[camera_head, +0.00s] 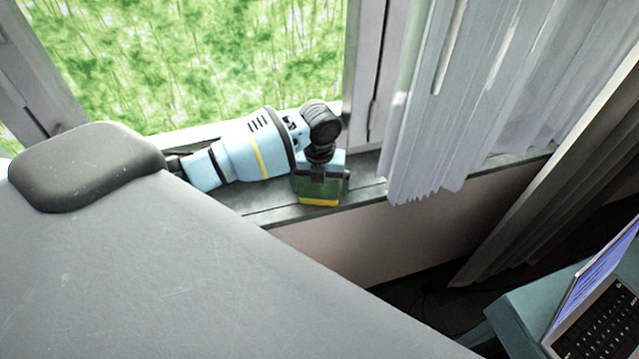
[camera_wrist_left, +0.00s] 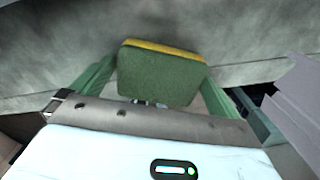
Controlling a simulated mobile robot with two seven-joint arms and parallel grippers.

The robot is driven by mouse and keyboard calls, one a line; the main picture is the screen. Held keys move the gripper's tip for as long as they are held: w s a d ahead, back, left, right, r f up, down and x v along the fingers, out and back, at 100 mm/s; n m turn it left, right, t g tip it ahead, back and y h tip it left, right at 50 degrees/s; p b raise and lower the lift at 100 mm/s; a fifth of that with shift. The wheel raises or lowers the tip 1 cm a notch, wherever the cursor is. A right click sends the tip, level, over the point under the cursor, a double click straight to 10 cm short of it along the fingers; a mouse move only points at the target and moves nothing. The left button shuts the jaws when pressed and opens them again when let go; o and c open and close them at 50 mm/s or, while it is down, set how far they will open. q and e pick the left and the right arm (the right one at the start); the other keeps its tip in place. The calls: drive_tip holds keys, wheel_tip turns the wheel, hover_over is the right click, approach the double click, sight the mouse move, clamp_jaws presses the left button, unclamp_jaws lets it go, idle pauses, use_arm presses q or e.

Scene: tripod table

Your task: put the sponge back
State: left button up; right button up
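The sponge (camera_head: 319,195) is a green block with a yellow layer, at the window sill (camera_head: 368,187) in the head view. It also shows between my fingers in the left wrist view (camera_wrist_left: 160,76), green face towards the camera and yellow along the far edge. My left gripper (camera_head: 321,187) points down over it. Its green fingers lie along two opposite sides of the sponge with no clear gap, so it looks shut on the sponge. I cannot tell whether the sponge rests on the sill or hangs just above it. My right gripper is not in view.
A large grey surface (camera_head: 170,270) fills the lower left, with a dark rounded pad (camera_head: 85,165) at its far edge. A white curtain (camera_head: 470,110) hangs just right of the gripper. The window frame (camera_head: 362,75) stands close behind. A laptop (camera_head: 600,305) sits at the lower right.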

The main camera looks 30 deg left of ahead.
sight(319, 187)
use_arm(q)
drive_tip(key=shift+r, duration=0.5)
wheel_tip(319, 187, up, 11)
drive_tip(key=shift+r+p, duration=0.15)
drive_tip(key=shift+p, duration=0.15)
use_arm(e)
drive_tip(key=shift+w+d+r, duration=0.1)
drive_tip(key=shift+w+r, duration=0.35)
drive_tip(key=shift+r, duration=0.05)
